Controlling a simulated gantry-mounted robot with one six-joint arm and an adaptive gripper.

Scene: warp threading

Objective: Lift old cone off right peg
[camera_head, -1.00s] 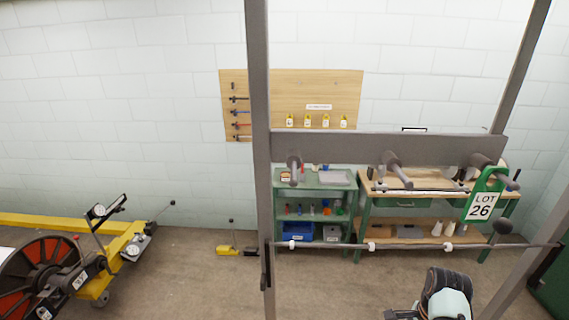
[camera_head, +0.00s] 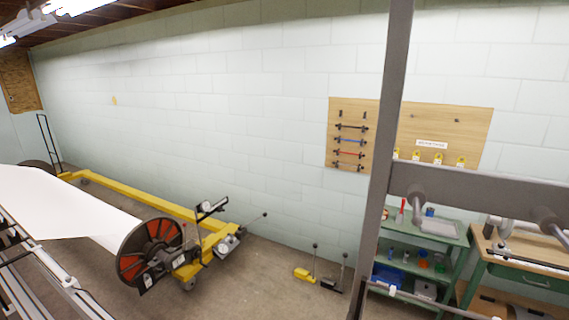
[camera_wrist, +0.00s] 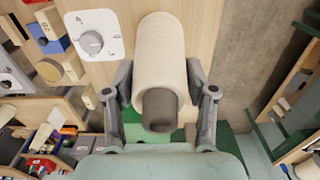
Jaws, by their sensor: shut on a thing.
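My gripper (camera_wrist: 160,88) is shut on a cream cone (camera_wrist: 160,45) in the wrist view, with one finger on each side of it. A grey rounded piece (camera_wrist: 159,108) shows at the cone's near end; I cannot tell whether it is the cone's core or a peg. In the head view, grey pegs (camera_head: 418,210) stick out from the grey frame crossbar, and another peg (camera_head: 548,228) is at the right edge. The right peg is not clearly shown. My gripper and the cone are out of the head view.
A wooden surface (camera_wrist: 222,70) lies below the cone in the wrist view, with a white dial (camera_wrist: 93,38) at its left. In the head view, a green shelf (camera_head: 425,238) and workbench (camera_head: 530,283) stand behind the frame. A large white roll (camera_head: 60,205) is at the left.

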